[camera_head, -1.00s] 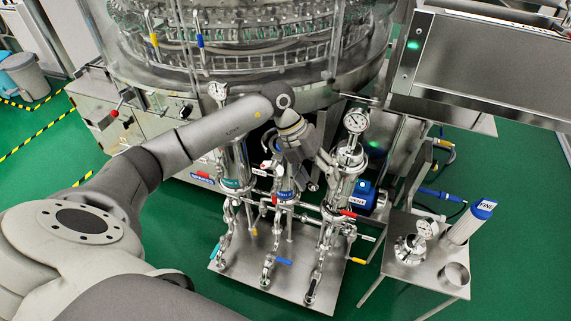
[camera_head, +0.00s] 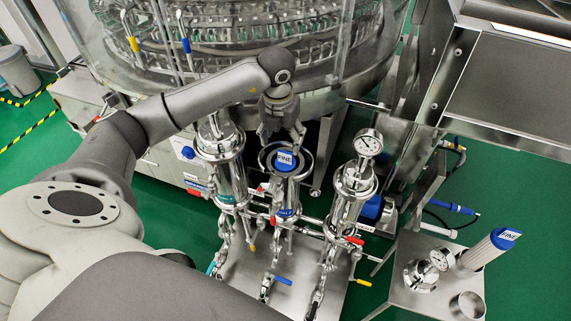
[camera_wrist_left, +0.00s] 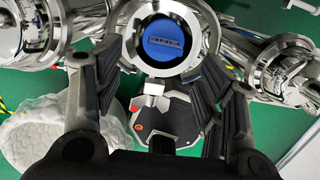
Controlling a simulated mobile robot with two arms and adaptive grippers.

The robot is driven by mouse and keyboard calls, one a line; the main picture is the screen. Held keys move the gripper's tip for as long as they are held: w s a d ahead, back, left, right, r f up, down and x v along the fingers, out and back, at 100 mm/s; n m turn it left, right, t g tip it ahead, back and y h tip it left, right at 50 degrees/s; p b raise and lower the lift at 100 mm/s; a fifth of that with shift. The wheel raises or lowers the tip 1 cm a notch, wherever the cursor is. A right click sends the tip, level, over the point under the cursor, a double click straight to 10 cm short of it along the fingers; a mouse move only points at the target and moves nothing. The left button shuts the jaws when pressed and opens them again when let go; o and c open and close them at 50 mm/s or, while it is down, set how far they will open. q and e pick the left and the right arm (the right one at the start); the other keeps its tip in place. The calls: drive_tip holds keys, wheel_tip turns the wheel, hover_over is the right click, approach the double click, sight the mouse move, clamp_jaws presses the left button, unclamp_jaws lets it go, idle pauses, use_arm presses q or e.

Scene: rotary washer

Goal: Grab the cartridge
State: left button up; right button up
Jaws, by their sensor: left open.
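A blue-topped cartridge (camera_head: 285,160) marked FINE sits inside the open steel middle housing (camera_head: 264,160). Only its top shows; the body is hidden in the housing. Its round blue top (camera_wrist_left: 170,48) also shows in the left wrist view, ringed by the shiny rim. My left gripper (camera_head: 284,135) is just behind and above this housing in the head view, open and empty. In the left wrist view its dark fingers (camera_wrist_left: 158,62) stand apart on either side of the blue top, with no clear contact. My right gripper is not in view.
Steel housings flank the middle one, left (camera_head: 220,140) and right (camera_head: 353,190); a gauge (camera_head: 368,143) tops the right one. The washer's clear drum (camera_head: 330,50) is close behind. The side table (camera_head: 400,300) also holds a gauge-topped lid (camera_head: 422,275) and a cup (camera_head: 467,306).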

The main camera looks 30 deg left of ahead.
sight(285, 152)
use_arm(q)
drive_tip(key=shift+d+f, duration=0.1)
drive_tip(key=shift+f, duration=0.8)
drive_tip(key=shift+w+f, duration=0.15)
drive_tip(key=shift+f, duration=0.15)
drive_tip(key=f, duration=0.4)
drive_tip(key=shift+w+d+f, duration=0.1)
drive_tip(key=shift+w+f, duration=0.1)
drive_tip(key=shift+w, duration=0.2)
drive_tip(key=shift+w+f, duration=0.1)
drive_tip(key=shift+f, duration=0.15)
drive_tip(key=shift+c, duration=1.7)
drive_tip(key=c, duration=0.7)
clamp_jaws()
drive_tip(key=shift+r, duration=0.1)
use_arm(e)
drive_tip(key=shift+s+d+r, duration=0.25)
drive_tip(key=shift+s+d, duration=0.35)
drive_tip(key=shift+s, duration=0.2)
